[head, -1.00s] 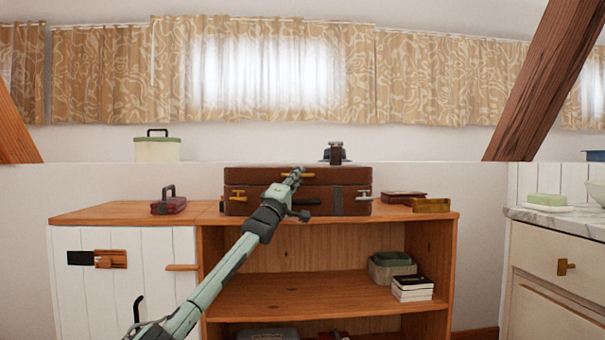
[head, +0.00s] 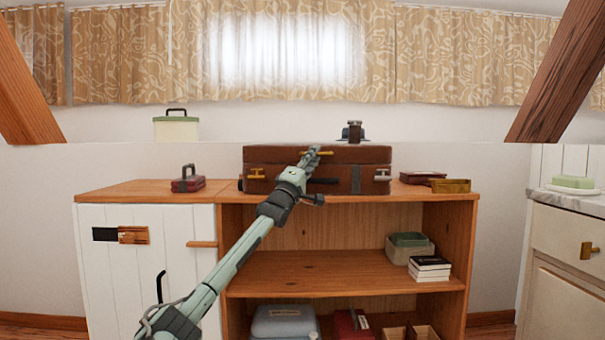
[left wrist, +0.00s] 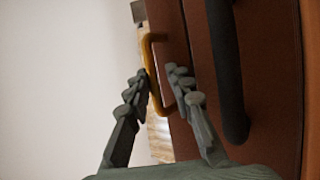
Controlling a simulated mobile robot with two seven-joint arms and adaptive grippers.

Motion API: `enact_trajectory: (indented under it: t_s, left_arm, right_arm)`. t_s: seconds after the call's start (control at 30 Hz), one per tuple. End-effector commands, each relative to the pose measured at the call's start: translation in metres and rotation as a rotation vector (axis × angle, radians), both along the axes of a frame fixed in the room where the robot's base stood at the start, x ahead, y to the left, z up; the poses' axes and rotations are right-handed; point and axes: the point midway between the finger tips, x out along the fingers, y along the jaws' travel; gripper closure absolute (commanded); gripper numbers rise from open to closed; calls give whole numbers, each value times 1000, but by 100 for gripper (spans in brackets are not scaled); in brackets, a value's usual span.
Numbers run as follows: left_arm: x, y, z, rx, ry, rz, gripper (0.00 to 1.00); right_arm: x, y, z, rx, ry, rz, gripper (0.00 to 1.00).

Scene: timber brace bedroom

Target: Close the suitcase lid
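The brown suitcase (head: 340,184) lies on top of the wooden cabinet, front towards me. Its lid (head: 365,155) sits level over the body; I cannot tell whether a thin gap remains. A brass handle (head: 326,153) is on the lid's front. Two latches and a dark carrying handle are on the body. My left gripper (head: 315,151) is at the lid's front, over the brass handle. In the left wrist view its fingers (left wrist: 159,72) are apart, with the brass handle (left wrist: 152,50) at and between the tips; contact is unclear. My right gripper is out of view.
A small red case (head: 187,184) stands left of the suitcase. A dark red box (head: 422,177) and a brass-coloured box (head: 451,186) lie to its right. A lidded cream box (head: 176,128) and a dark object (head: 354,131) stand on the ledge behind. The cabinet top (head: 130,190) is clear at far left.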

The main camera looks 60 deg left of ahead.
Motion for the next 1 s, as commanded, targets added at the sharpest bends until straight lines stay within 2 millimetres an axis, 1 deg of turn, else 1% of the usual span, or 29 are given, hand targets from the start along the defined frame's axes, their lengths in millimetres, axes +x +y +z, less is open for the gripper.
enact_trajectory:
  t_s: [0.03,0.1,0.4,0.5,0.7,1.0]
  left_arm:
    - [-4,-2,-10,-5,9,0,81]
    - [-12,-7,-17,-6,10,-1,81]
    - [-57,-33,-45,-4,6,0,81]
    - [-69,-39,-51,-2,6,1,81]
    - [-80,-46,-56,1,4,1,81]
    - [-81,-46,-56,1,2,1,81]
  right_arm:
    - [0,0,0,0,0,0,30]
    - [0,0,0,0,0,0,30]
    - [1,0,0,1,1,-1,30]
    - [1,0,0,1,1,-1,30]
    - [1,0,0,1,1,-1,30]
    - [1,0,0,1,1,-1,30]
